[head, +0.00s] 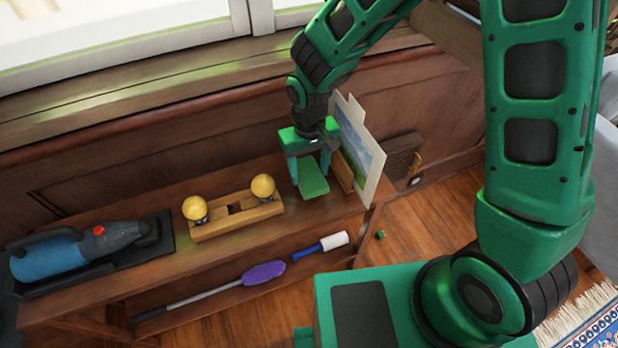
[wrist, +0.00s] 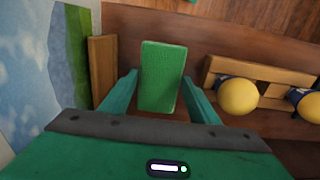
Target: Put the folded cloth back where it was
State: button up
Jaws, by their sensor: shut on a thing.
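The folded cloth (head: 314,182) is a small green rectangle over the right part of the wooden bench top, between the wooden block holder and the picture. My gripper (head: 309,163) points down and is shut on the cloth, one finger on each side. In the wrist view the cloth (wrist: 162,75) lies between the two fingers of my gripper (wrist: 160,90), its long side pointing away from the palm. I cannot tell whether its underside touches the bench top.
A picture board (head: 361,146) stands upright close on the right. A blue handheld vacuum (head: 75,250) lies at the far left.

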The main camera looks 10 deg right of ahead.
aim_at(309, 175)
jog(key=shift+s+a+f, duration=0.1)
jog(key=shift+f, duration=2.05)
jog(key=o, duration=1.1)
notch_tip(309, 175, up, 12)
